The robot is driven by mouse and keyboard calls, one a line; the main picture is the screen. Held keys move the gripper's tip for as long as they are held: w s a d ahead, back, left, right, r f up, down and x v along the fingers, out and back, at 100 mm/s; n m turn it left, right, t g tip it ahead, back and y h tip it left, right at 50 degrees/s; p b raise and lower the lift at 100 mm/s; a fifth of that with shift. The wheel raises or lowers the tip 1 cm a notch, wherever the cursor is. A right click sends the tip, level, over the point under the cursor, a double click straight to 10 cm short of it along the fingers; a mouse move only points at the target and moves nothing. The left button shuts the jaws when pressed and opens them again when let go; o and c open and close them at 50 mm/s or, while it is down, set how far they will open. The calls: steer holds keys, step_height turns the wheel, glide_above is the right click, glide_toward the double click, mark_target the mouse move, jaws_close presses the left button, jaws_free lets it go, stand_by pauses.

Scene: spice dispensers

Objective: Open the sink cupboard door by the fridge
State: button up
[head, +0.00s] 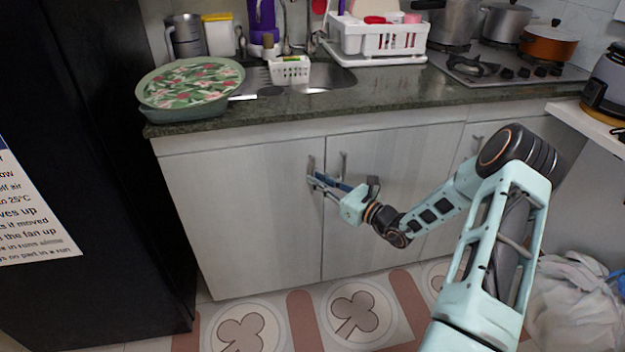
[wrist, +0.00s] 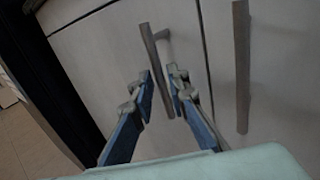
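The sink cupboard door by the fridge (head: 240,215) is a pale grey panel below the sink, flush with its frame and closed. Its upright metal handle (head: 311,166) is near the door's right edge; it also shows in the wrist view (wrist: 153,45). My gripper (head: 316,182) is at this handle. In the wrist view my gripper (wrist: 162,78) has its blue fingers apart, one on each side of the handle's lower part, with small gaps. Whether a finger touches the handle is hard to tell.
The neighbouring door (head: 385,190) has a similar handle (wrist: 241,65) close to the right of my gripper. The black fridge (head: 90,150) stands at the left. The counter edge (head: 240,131) overhangs above. The tiled floor (head: 270,320) before the left door is clear.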

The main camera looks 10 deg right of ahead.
steer(key=shift+x, duration=1.2)
jaws_close()
steer(key=shift+s, duration=0.1)
